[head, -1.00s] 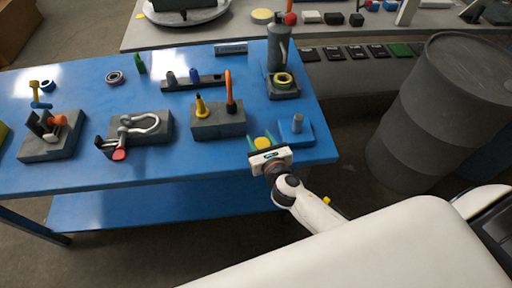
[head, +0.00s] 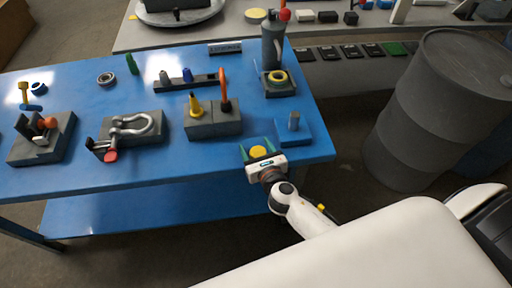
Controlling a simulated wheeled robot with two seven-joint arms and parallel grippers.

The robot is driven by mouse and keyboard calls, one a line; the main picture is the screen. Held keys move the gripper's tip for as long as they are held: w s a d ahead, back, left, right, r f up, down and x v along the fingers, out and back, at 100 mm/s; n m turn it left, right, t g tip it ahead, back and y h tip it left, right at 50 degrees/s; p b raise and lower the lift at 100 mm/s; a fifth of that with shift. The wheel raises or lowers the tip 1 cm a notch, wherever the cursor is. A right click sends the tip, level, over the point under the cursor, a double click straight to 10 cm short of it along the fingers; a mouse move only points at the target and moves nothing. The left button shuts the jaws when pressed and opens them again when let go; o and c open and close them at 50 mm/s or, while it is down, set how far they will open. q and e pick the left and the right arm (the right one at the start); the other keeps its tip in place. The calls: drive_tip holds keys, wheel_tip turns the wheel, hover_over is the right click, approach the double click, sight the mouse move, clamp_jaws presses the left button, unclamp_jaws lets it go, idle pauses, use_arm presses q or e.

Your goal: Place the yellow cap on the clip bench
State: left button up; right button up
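The yellow cap (head: 258,152) is a small round disc between the green-tipped fingers of my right gripper (head: 258,149), near the blue table's front right edge. The fingers sit at both sides of the cap, and it has kept its place between them as the gripper moved. No readable label shows which fixture is the clip bench. A dark block with upright black parts and an orange piece (head: 42,138) stands at the table's left. Another dark block (head: 213,121) in the middle carries a yellow cone and an orange-handled pin. My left gripper is not in view.
A dark drum (head: 430,110) stands right of the table.

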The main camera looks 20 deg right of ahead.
drive_tip(key=shift+r, duration=0.25)
drive_tip(key=b+v, duration=0.1)
drive_tip(key=v, duration=1.1)
drive_tip(key=shift+f, duration=0.15)
drive_tip(key=s+d+f+m+g, duration=0.1)
drive_tip(key=s+f+m+g, duration=0.3)
drive_tip(key=f, duration=0.6)
drive_tip(key=s+d+f+m+g, duration=0.1)
drive_tip(key=s+f+m+g, duration=0.15)
drive_tip(key=f+m, duration=0.65)
drive_tip(key=s+d+f+m+g, duration=0.2)
drive_tip(key=s+f+m, duration=0.15)
drive_tip(key=f, duration=0.85)
drive_tip(key=s+f+m+g, duration=0.3)
drive_tip(key=s+f+m, duration=0.3)
drive_tip(key=s+m, duration=0.2)
drive_tip(key=s+f+m+g, duration=0.3)
drive_tip(key=s+f+m, duration=0.4)
drive_tip(key=s, duration=0.5)
drive_tip(key=shift+s+d+m+y, duration=0.3)
drive_tip(key=shift+d+m, duration=0.1)
drive_tip(key=shift+m, duration=0.45)
